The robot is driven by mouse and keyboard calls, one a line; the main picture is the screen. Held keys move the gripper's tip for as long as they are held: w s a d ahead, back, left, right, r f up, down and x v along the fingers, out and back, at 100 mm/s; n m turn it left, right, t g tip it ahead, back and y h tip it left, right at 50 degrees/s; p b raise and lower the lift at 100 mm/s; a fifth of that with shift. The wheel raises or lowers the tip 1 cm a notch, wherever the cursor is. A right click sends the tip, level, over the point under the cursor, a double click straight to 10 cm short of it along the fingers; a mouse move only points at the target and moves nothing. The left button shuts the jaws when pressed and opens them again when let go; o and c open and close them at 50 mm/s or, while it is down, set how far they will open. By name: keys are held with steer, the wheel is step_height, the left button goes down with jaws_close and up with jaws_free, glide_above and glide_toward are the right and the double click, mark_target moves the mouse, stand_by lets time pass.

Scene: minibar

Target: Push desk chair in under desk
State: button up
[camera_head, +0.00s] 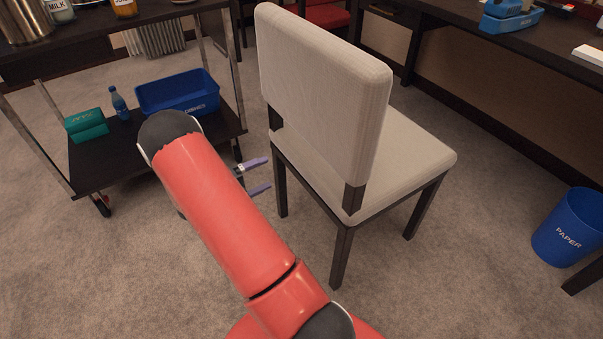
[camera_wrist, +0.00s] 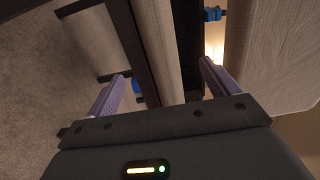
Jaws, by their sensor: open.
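The desk chair (camera_head: 325,90) has a pale fabric back and seat on dark legs. It stands in the middle of the head view, back toward me, apart from the desk (camera_head: 470,28) at the upper right. My gripper (camera_head: 262,176) is open, low at the left side of the chair near its back leg. In the wrist view my gripper (camera_wrist: 160,88) has its two purple fingers spread. A dark chair post and pale fabric (camera_wrist: 158,50) show beyond and between them. I cannot tell whether a finger touches the chair.
A dark cart (camera_head: 115,165) with a blue bin (camera_head: 178,95), a bottle (camera_head: 119,104) and a teal box (camera_head: 86,125) stands close left of my gripper. A blue paper bin (camera_head: 570,228) stands at the right. Carpet between chair and desk looks clear.

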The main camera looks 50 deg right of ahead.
mark_target(292, 162)
steer(key=p+x, duration=0.1)
steer(key=x, duration=1.1)
steer(key=shift+f, duration=0.15)
jaws_close()
